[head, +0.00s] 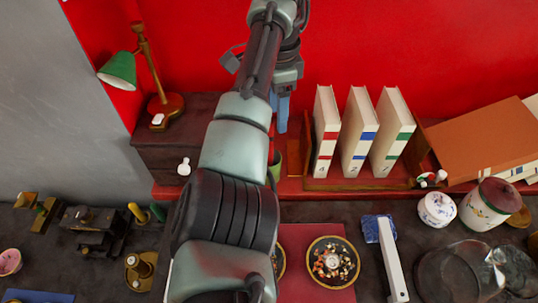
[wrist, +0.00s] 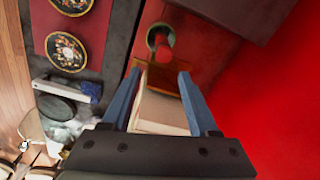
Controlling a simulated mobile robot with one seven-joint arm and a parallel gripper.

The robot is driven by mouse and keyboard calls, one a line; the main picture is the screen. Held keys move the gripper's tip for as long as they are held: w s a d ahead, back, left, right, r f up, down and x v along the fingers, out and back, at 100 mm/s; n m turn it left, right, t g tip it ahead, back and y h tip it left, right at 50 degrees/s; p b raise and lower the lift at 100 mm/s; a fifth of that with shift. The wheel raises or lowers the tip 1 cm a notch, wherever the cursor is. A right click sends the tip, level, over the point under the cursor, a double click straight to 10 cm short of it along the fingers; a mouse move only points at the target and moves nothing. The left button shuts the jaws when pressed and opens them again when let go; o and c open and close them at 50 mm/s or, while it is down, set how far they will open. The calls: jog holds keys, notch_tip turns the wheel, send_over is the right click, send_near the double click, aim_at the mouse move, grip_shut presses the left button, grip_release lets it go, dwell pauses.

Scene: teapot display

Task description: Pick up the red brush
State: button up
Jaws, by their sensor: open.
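My gripper (wrist: 161,73) is open, with its two blue fingers apart and nothing held between them. In the head view my gripper (head: 282,128) is high near the red wall, beyond my arm. A round greenish cup (wrist: 170,28) stands just past the fingertips in the wrist view, with a red thing (wrist: 161,48) in it. This may be the red brush, but its shape is too small to tell. In the head view the cup (head: 277,158) is mostly hidden behind my arm, and no brush can be made out.
White books (head: 357,135) stand in a wooden rack right of my gripper; one book (wrist: 160,112) shows below the fingers. A dark box (head: 170,150) with a green lamp (head: 118,72) is at left. Ornate dishes (head: 332,262) and jars (head: 437,208) occupy the lower table.

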jog(key=shift+s+a, duration=0.2)
jog(key=shift+a, duration=0.2)
jog(key=shift+s+a+f+g, duration=0.1)
jog(key=shift+f+g, duration=0.05)
jog(key=shift+g, duration=0.15)
notch_tip(320, 180, down, 7)
jog(key=p, duration=0.1)
jog(key=shift+w+a, duration=0.3)
jog(key=shift+w, duration=0.1)
grip_shut()
